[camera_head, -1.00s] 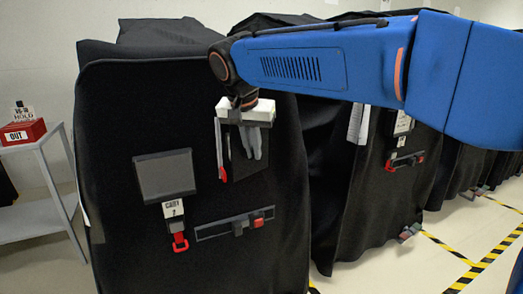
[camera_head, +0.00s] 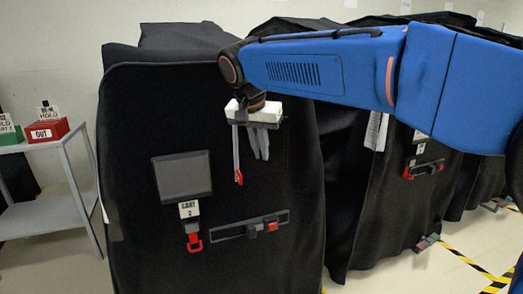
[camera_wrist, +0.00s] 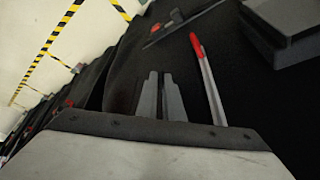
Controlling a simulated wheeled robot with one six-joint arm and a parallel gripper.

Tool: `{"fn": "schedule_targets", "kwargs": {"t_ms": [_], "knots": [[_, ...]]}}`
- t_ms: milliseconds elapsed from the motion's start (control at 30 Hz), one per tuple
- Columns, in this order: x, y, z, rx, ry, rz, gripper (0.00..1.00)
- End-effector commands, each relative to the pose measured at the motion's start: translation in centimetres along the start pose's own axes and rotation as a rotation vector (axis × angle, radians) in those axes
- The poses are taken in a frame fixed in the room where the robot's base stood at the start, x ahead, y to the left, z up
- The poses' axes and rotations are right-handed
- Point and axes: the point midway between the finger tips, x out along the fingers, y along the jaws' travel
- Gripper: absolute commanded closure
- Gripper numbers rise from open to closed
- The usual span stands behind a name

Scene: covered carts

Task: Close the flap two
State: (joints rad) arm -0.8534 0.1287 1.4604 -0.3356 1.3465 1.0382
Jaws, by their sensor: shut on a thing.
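The cart marked 2 (camera_head: 130,190) has a black cover facing me. Its flap two (camera_head: 272,165) is a black panel with a faint outline at the upper right, lying nearly flat against the cover. In the wrist view the fingers (camera_wrist: 161,76) also lie close together against black cloth. What is between them is hard to see, but it is most likely flap cloth. A red-tipped grey strip (camera_head: 237,160) hangs left of the fingers and shows in the wrist view (camera_wrist: 207,80).
Left of the flap are a dark grey panel (camera_head: 182,175), a label and a red buckle (camera_head: 194,242). Below is a slider bar (camera_head: 250,229) with a red end. Another covered cart (camera_head: 360,215) stands close at the right. A grey shelf (camera_head: 50,215) is at the left.

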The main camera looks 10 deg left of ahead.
Motion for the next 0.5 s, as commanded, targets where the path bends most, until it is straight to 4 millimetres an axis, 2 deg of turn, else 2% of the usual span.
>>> {"fn": "schedule_targets", "kwargs": {"t_ms": [100,167,500], "knots": [[-0.06,-0.17,-0.14,0.000,0.004,-0.005,1.00],[-0.06,-0.17,-0.14,0.000,0.004,-0.005,0.85],[-0.47,-0.16,-0.10,0.000,0.003,-0.004,0.85]]}}
